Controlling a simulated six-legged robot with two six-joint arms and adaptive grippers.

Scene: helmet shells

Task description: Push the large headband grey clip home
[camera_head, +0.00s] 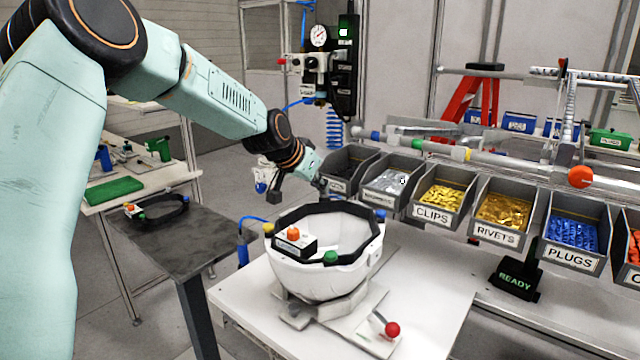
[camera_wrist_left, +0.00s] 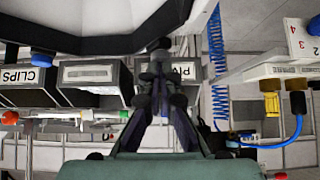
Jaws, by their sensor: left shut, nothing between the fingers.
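The white helmet shell (camera_head: 315,280) sits open side up on a grey fixture at the table's front left. The large black headband (camera_head: 345,213) lines its rim. Coloured pieces sit around it: a green one (camera_head: 330,257) in front, a yellow one (camera_head: 268,229) at left, a blue one (camera_head: 382,229) at right. I cannot make out the grey clip. My left gripper (camera_head: 321,186) is at the shell's far side, beyond the rim. In the left wrist view its fingers (camera_wrist_left: 158,65) meet with nothing between them, close to the headband's dark edge; contact cannot be told. My right gripper is not in view.
Grey part bins (camera_head: 435,225) line the back and right. An orange-topped box (camera_head: 295,242) is at the shell's near-left rim. A red-knobbed lever (camera_head: 391,329) stands in front. A smaller black band (camera_head: 160,215) lies on the dark side table.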

